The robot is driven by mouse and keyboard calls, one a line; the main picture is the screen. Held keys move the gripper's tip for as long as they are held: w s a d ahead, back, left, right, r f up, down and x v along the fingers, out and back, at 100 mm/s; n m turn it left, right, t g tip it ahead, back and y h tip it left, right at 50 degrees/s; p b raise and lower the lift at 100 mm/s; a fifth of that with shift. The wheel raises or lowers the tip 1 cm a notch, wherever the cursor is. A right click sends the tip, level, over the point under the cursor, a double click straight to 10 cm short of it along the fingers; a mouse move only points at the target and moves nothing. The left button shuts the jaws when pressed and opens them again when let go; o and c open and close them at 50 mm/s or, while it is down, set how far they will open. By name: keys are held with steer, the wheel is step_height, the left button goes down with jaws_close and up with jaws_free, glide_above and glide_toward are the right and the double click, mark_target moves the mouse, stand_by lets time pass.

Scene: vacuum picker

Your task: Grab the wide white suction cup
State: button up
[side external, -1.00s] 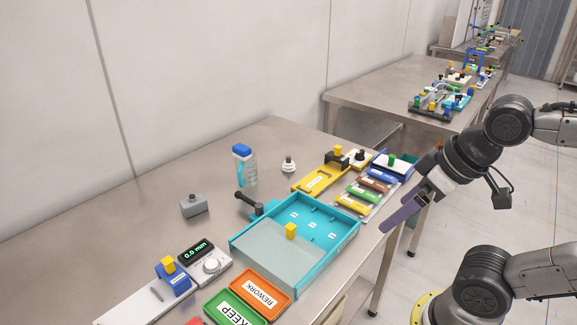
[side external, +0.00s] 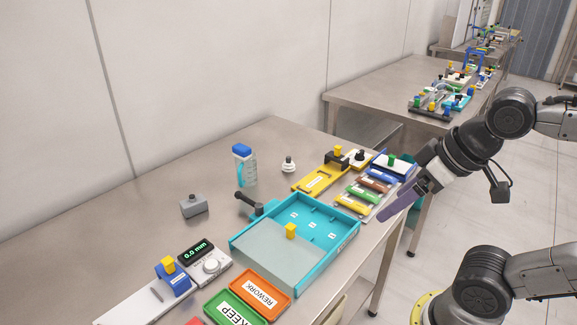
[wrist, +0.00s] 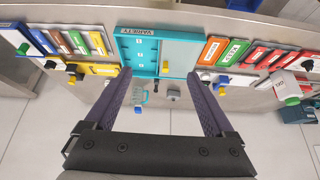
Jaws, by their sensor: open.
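A small white, round, stepped piece that looks like the suction cup (side external: 289,165) stands on the steel table in the side view, right of the clear bottle. I cannot make it out in the wrist view, where my left-hand finger may cover it. My gripper (side external: 386,216) is off the table's right edge in the side view, well apart from the white piece. In the wrist view my gripper (wrist: 158,88) has its two purple fingers spread wide with nothing held between them.
A blue-capped bottle (side external: 245,168), a grey block (side external: 194,206) and a dark handle (side external: 248,202) stand nearby. A turquoise tray (side external: 345,242) holds a yellow block. A yellow fixture (side external: 315,180) and several coloured trays lie to the right. Bare table surrounds the white piece.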

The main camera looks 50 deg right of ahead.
steer(key=w+r+t, duration=0.1)
steer(key=w+r, duration=0.7)
steer(key=w+d+r+m+h, duration=0.1)
steer(key=w+d+r, duration=0.15)
steer(key=w, duration=0.45)
steer(key=w+d+r+m, duration=0.1)
steer(key=w+d, duration=0.2)
steer(key=w, duration=0.4)
steer(key=m+g, duration=0.3)
glide_above(289, 157)
steer(key=s+a, duration=0.2)
steer(key=s, duration=0.3)
step_height(289, 157, down, 21)
steer(key=shift+h, duration=0.4)
steer(key=x, duration=0.6)
steer(key=shift+w+f, duration=0.35)
steer(key=shift+x, duration=3)
steer(key=shift+w+d, duration=0.1)
steer(key=shift+c, duration=0.2)
